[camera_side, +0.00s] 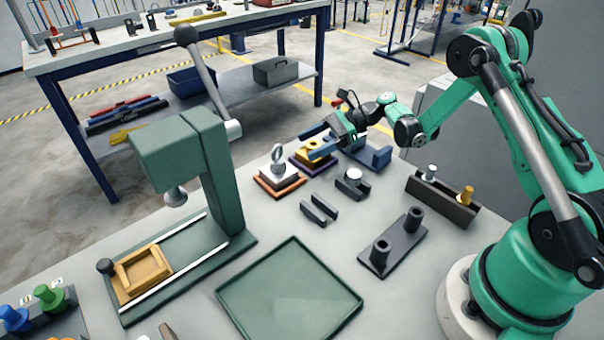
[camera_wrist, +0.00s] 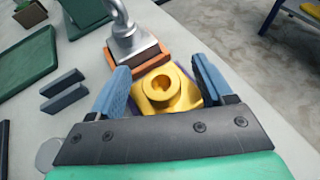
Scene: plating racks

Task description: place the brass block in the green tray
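The brass block (camera_side: 314,146) is a yellow piece with a round raised collar and a hole. It sits on a purple-edged base. The wrist view shows the brass block (camera_wrist: 160,92) from above, between my two blue fingers. My gripper (camera_side: 308,145) is open, with one finger on each side of the block; the wrist view also shows my gripper (camera_wrist: 161,66). Whether a finger touches the block I cannot tell. The green tray (camera_side: 290,290) lies flat and empty at the front middle of the table. Part of the tray (camera_wrist: 27,60) shows at upper left in the wrist view.
A silver eyebolt piece (camera_side: 278,165) on an orange-edged base stands close beside the block. Two dark bars (camera_side: 319,209), a dark plate with two posts (camera_side: 394,243) and a green press (camera_side: 195,170) stand around the tray.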

